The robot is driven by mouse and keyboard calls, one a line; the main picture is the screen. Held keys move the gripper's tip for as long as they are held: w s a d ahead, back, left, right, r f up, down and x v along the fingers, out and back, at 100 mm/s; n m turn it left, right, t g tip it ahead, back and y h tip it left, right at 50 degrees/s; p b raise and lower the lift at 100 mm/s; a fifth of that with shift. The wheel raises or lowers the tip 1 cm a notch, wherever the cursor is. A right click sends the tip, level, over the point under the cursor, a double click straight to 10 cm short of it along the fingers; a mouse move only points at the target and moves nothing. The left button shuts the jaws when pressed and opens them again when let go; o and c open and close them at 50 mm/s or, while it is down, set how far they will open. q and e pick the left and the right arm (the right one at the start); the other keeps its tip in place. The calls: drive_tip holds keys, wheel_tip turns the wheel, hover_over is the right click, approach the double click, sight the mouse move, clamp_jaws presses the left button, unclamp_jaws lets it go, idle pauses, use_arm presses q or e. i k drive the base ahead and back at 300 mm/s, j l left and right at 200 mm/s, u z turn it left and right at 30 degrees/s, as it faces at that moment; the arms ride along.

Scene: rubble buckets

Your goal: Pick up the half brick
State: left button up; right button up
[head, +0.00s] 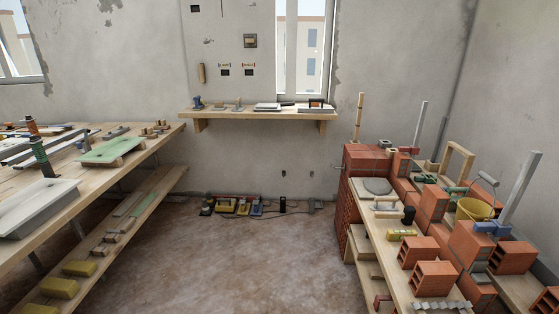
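Neither of my grippers shows in the head view. Several hollow orange-red bricks stand on and around the bench at the right, among them one at the front (434,280), one behind it (418,252) and a larger one further right (514,257). Which of these, if any, is the half brick I cannot tell at this size. Other red blocks are partly hidden behind tools.
A wooden workbench (120,155) with tools runs along the left, with a lower shelf (130,213). A wall shelf (258,114) holds small tools at the back. A yellow bucket (473,209) sits among the bricks. The middle floor (260,265) is clear; power tools lie near the wall.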

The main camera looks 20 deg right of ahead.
sight(412, 250)
drive_tip(key=i+z, duration=0.3)
drive_tip(key=z, duration=0.15)
drive_tip(key=i+z, duration=0.25)
drive_tip(key=z, duration=0.15)
drive_tip(key=i+j+z, duration=0.15)
drive_tip(key=i+z, duration=0.15)
drive_tip(key=z, duration=0.15)
drive_tip(key=i+j+z, duration=0.2)
drive_tip(key=z, duration=0.2)
